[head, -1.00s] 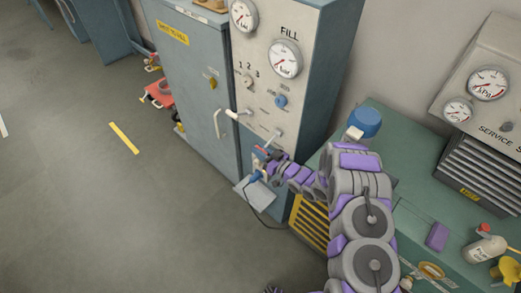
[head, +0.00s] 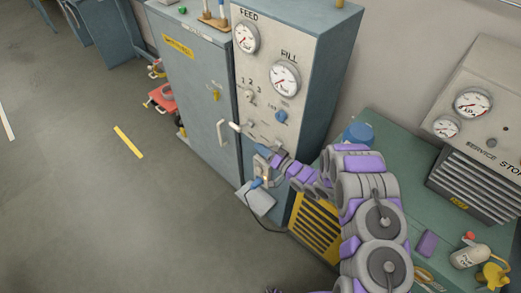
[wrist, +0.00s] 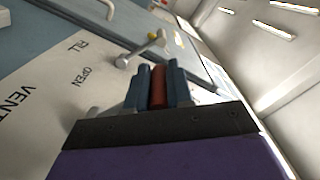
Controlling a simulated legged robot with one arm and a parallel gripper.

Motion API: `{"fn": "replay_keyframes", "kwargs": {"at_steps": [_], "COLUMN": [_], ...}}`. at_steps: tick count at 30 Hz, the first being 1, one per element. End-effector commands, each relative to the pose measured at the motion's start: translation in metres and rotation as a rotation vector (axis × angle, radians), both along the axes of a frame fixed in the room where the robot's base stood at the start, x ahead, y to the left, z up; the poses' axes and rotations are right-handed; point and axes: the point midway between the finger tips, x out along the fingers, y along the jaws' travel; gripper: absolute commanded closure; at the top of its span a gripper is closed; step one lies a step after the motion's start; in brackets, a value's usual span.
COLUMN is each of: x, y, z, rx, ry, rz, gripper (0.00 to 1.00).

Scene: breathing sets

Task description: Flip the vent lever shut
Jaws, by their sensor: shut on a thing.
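The red vent lever (wrist: 158,86) shows as a red bar between the two blue fingers of my gripper (wrist: 158,88) in the wrist view. The fingers are closed against it on both sides. Its pivot is hidden behind my gripper. The pale panel beside it carries the words VENT, OPEN and FILL. In the head view my gripper (head: 262,150) is at the lower front of the tall fill panel (head: 262,104), and the red lever cannot be made out there.
A grey lever (wrist: 142,50) stands out from the panel just beyond my fingers. A green bench (head: 400,180) is to the right. The floor at left is open.

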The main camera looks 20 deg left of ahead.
Motion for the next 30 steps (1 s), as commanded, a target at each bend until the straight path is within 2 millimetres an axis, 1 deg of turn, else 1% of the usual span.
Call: {"fn": "replay_keyframes", "kwargs": {"at_steps": [2, 18, 19, 26, 27, 30], "x": [0.0048, 0.0073, 0.0074, 0.0054, 0.005, 0.0044], "y": [-0.004, -0.0052, -0.0053, -0.0024, -0.0015, 0.0008], "z": [0.0031, 0.0044, 0.0045, 0.0038, 0.0036, 0.0029], "rx": [0.0, 0.0, 0.0, -0.002, -0.002, -0.004], "ry": [-0.002, -0.003, -0.003, -0.004, -0.003, -0.004], "rz": [-0.011, -0.014, -0.014, -0.009, -0.008, -0.006], "gripper": [1.0, 1.0, 0.77, 0.55, 0.54, 0.54]}}
